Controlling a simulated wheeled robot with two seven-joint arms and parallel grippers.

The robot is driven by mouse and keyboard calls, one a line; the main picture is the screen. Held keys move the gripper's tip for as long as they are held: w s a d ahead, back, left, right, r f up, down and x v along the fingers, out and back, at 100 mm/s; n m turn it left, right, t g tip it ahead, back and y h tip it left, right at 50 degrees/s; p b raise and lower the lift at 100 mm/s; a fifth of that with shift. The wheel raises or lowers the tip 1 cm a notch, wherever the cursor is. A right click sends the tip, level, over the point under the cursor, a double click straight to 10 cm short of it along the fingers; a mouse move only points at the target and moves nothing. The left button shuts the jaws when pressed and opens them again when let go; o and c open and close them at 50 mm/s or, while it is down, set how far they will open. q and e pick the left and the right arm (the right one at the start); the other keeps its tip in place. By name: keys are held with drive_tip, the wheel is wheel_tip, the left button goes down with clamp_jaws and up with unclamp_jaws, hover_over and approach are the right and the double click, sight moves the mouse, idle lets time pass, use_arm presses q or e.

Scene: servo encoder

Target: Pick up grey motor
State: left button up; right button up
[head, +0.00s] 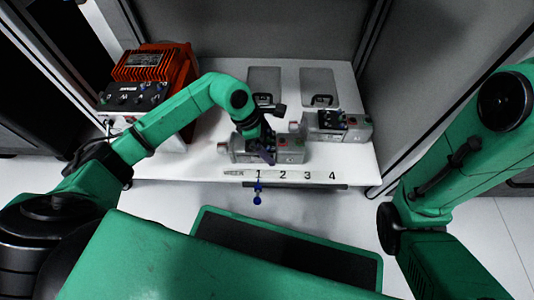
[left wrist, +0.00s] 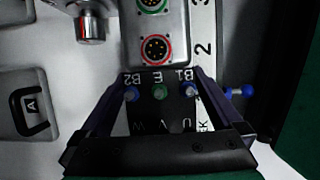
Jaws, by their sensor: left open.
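A grey motor (head: 291,148) lies on the white table near its front edge, behind the printed numbers. My left gripper (head: 266,150) is over its left part, pointing down. In the left wrist view the open fingers (left wrist: 154,82) stand on either side of the motor's black terminal block, marked B2, E, B1. The motor's grey body (left wrist: 180,30) with red and green ringed connectors extends beyond the fingertips. Contact cannot be told. A second grey motor (head: 325,125) lies just behind and to the right. My right gripper is not visible; only its arm shows at the right.
Two grey plates with black handles (head: 264,84) (head: 319,86) lie at the back. A blue-knobbed part (head: 258,192) sits at the front edge. Grey panels close the back and right side.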

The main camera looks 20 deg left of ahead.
use_arm(q)
drive_tip(key=shift+x, duration=0.9)
drive_tip(key=shift+r, duration=0.15)
clamp_jaws()
drive_tip(key=shift+r, duration=0.25)
